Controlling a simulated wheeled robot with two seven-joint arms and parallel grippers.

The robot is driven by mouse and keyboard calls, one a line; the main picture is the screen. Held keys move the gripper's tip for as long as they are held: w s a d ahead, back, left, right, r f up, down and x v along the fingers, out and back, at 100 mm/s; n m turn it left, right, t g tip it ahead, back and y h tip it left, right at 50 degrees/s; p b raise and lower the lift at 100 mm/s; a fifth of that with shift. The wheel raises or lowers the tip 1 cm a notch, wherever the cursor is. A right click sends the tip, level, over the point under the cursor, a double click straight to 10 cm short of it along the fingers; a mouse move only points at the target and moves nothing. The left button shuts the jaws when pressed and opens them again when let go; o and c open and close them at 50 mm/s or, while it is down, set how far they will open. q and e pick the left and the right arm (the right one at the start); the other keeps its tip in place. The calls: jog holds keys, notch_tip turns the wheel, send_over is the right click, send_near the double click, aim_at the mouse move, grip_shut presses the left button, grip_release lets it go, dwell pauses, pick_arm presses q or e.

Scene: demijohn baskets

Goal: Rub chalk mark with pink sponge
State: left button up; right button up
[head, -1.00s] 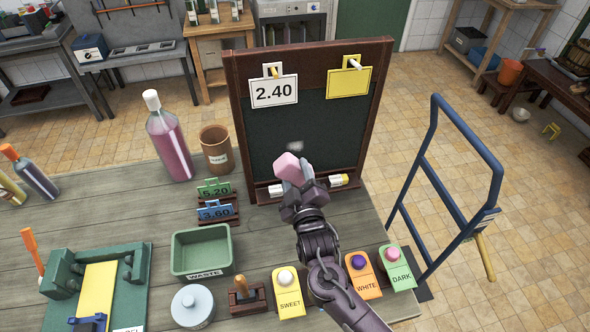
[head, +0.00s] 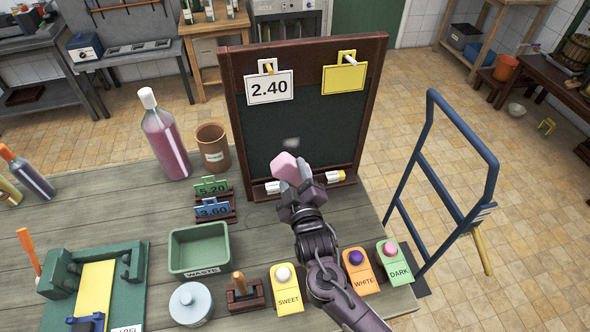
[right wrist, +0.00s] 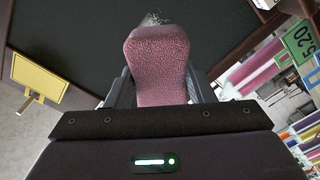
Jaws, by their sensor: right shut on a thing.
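The pink sponge (head: 284,166) is held in my right gripper (head: 296,182), in front of the lower part of the chalkboard (head: 318,115). In the right wrist view the sponge (right wrist: 157,65) sits between the two fingers and points at the dark board. The chalk mark (head: 291,142) is a small whitish smudge on the board, just above the sponge in the head view. In the right wrist view the chalk mark (right wrist: 153,19) shows just beyond the sponge's tip and is partly hidden by it. I cannot tell whether the sponge touches the board. My left gripper is out of view.
The board carries a white 2.40 card (head: 269,87) and a yellow card (head: 344,79) on pegs. Its ledge holds white pieces (head: 334,176) beside my gripper. A brown pot (head: 213,147) and a pink bottle (head: 165,135) stand to the left.

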aim_at(284, 145)
jog(key=w+a+f+b, duration=0.1)
jog(key=w+b, duration=0.2)
jog(key=w, duration=0.2)
jog(key=shift+w+f, duration=0.3)
jog(key=shift+w, duration=0.1)
jog(key=shift+w+a+b, duration=0.25)
jog(key=shift+w+b, duration=0.45)
jog(key=shift+w, duration=0.25)
dwell(0.4)
jog(key=shift+d, duration=0.1)
jog(key=shift+w+d+p, duration=0.15)
jog(key=shift+d+p, duration=0.15)
jog(key=shift+d, duration=0.65)
jog(key=shift+w+d+p, duration=0.15)
jog(key=shift+d+p, duration=0.15)
jog(key=shift+d, duration=0.6)
jog(key=shift+w, duration=0.15)
jog(key=shift+s+a+r+b, duration=0.1)
jog(key=shift+s+a+b, duration=0.1)
jog(key=shift+a, duration=0.8)
jog(key=shift+s+a+r+b, duration=0.1)
jog(key=shift+s+a+b, duration=0.05)
jog(key=shift+a, duration=0.8)
